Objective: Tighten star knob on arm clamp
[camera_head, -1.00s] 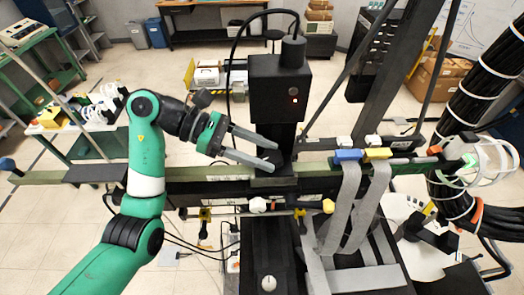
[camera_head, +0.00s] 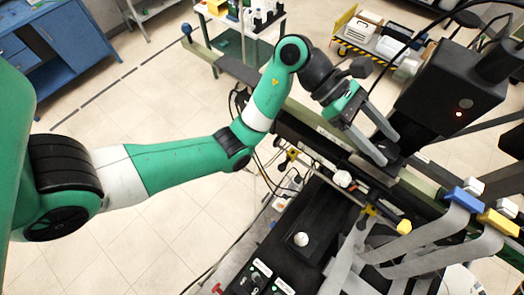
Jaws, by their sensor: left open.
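My left gripper (camera_head: 391,148) is open and empty, its two grey fingers apart. They point toward the foot of the black box with a red light (camera_head: 448,95), above the long rail (camera_head: 318,133). A white faceted knob (camera_head: 343,179) sits on the near side of the rail, below my fingertips in the picture. A yellow knob (camera_head: 404,227) sits further right along the rail. I cannot tell for certain which of these is the star knob of the arm clamp. The fingers look apart from both knobs. My right gripper is out of view.
A black unit with a round white dial (camera_head: 301,239) stands in front of the rail. Grey straps (camera_head: 440,232) with blue and yellow buckles hang over the rail at right. Cables hang near the rail. Tiled floor (camera_head: 160,235) is open at lower left.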

